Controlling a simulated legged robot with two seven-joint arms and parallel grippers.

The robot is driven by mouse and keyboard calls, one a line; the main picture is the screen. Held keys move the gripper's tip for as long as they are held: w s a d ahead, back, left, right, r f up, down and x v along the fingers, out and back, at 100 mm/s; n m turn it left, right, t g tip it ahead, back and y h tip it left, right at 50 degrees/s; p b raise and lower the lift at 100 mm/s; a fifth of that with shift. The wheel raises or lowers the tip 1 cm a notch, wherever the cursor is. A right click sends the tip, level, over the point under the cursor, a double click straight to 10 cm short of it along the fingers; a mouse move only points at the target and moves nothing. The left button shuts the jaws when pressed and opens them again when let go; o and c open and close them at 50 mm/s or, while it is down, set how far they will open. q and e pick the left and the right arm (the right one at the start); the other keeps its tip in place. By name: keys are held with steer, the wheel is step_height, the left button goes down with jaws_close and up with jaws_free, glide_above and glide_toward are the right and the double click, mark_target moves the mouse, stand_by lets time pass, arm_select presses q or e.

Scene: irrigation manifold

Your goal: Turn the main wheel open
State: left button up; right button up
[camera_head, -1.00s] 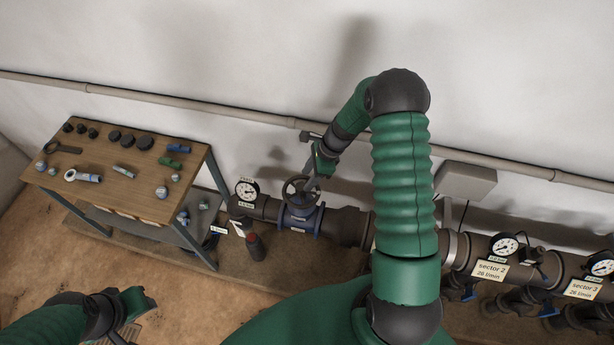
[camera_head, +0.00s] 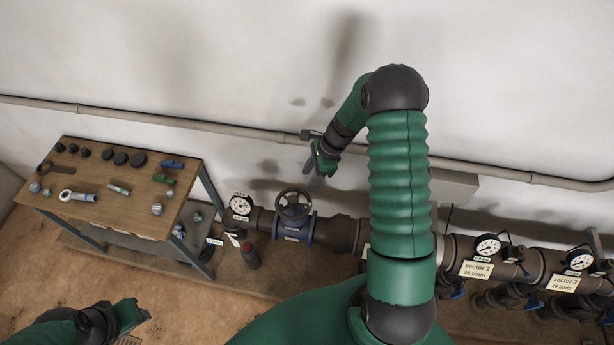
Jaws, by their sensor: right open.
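The main wheel is a dark handwheel (camera_head: 293,202) on top of a blue valve body (camera_head: 294,228) in the grey main pipe, left of my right arm. My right gripper (camera_head: 313,181) is open and points down, above and slightly right of the wheel. It looks apart from the wheel and holds nothing visible. My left gripper (camera_head: 135,316) is low at the bottom left, far from the valve; its fingers are not clear enough to tell their state.
A wooden bench (camera_head: 133,190) with fittings stands at left. Sector gauges (camera_head: 488,247) line the pipe at right. A wall pipe (camera_head: 230,129) runs behind.

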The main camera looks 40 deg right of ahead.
steer(key=v, duration=0.4)
steer(key=shift+s, duration=0.2)
stand_by(0.3)
steer(key=b+v, duration=0.5)
steer(key=v, duration=1.1)
steer(key=shift+d+r+b, duration=0.2)
steer(key=shift+r+b, duration=0.1)
